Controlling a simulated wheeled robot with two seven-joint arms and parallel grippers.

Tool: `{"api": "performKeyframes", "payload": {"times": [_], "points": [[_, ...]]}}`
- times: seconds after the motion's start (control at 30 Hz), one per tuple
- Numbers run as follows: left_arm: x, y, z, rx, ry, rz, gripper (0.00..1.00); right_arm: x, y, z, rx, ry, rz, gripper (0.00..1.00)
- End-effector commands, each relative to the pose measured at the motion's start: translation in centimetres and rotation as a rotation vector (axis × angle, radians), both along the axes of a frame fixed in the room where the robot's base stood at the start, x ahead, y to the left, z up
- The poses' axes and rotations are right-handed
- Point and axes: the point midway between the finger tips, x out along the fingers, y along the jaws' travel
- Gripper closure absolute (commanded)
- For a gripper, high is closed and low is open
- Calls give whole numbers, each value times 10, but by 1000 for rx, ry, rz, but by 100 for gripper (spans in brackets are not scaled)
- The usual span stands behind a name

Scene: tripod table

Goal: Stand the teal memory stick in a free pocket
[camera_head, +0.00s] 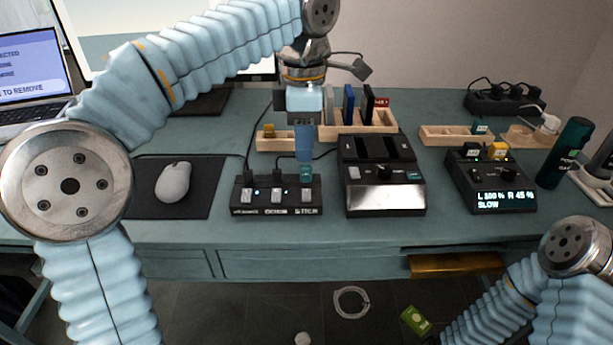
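A teal memory stick (306,173) stands upright at the right end of a black hub (276,210) with several ports. My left gripper (304,158) points straight down right above this stick, its fingers seen nearly edge-on; I cannot tell whether they touch or grip it. A low wooden holder (272,146) behind the hub has a yellow stick near its left end. Another low wooden holder (445,136) at the right has a dark teal piece (480,128) at its right part; its pockets are too small to make out. My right gripper is out of view.
A black two-slot dock (385,205) stands just right of the hub. A larger wooden rack (375,128) with upright drives stands behind it. A display box (500,200) reads "SLOW". A mouse (173,182), dark bottle (565,153) and laptop (35,80) flank the work area.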

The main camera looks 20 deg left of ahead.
Motion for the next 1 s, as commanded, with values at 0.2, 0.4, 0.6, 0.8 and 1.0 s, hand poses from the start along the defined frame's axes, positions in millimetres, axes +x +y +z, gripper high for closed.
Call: {"api": "performKeyframes", "payload": {"times": [0.2,0.4,0.6,0.8,1.0], "points": [[2,0,-21,1,1,1,73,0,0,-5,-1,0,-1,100],[4,-2,-52,1,1,1,73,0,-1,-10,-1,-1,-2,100],[4,-2,-59,0,0,0,73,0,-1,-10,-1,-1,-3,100],[4,-2,-58,0,0,0,87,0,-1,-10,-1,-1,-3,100],[4,-2,-58,0,0,0,100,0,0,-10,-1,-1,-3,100]]}}
